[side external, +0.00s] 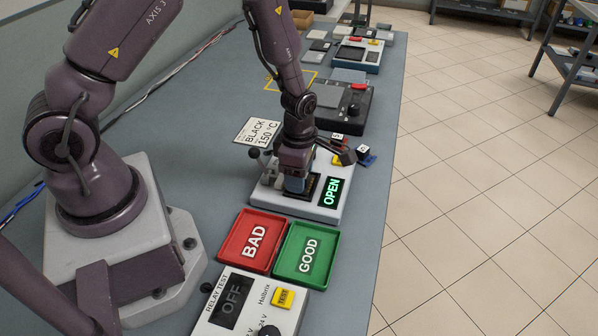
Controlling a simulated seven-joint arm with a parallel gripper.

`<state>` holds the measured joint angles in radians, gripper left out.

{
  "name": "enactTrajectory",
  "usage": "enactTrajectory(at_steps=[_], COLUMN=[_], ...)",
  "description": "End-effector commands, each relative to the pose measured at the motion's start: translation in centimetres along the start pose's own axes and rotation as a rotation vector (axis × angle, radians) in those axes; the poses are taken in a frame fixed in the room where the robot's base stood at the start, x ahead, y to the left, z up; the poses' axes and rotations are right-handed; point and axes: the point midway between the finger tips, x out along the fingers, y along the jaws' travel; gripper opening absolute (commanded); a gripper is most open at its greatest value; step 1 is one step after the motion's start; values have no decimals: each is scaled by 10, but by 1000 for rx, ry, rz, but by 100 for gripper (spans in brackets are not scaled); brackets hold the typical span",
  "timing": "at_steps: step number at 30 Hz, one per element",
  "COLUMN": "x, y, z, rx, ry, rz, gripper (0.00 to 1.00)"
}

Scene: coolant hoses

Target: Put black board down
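My gripper (297,188) points down over a pale grey device (325,213) with a lit green OPEN display (331,192). A small dark piece with a yellowish edge, possibly the black board (314,187), shows right at the fingertips on the device's top. The fingers and wrist hide most of it. I cannot tell whether the fingers are closed on it or whether it rests on the device. A sign (259,131) reading BLACK 150 °C lies on the bench behind and left of the device.
A red BAD tray (272,221) and green GOOD tray (325,227) lie empty in front. A relay tester (233,322) showing OFF is nearer. Black knobs (253,153) flank the device. A dark unit (352,112) stands behind it. The bench's right edge is close.

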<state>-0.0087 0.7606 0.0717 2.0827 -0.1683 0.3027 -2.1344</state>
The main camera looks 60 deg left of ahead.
Motion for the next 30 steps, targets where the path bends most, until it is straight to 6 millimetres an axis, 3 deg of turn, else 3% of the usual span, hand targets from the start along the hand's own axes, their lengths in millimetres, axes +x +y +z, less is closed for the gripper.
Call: enactTrajectory(at_steps=[8, 19, 26, 30], x=[-17, -95, -122, -142], y=[1, 0, 0, -4], z=[1, 1, 0, 0], rx=[0, 1, 3, 113], ry=[-1, -4, -2, -28], rz=[4, 4, 1, 13], gripper=[50, 50, 50, 50])
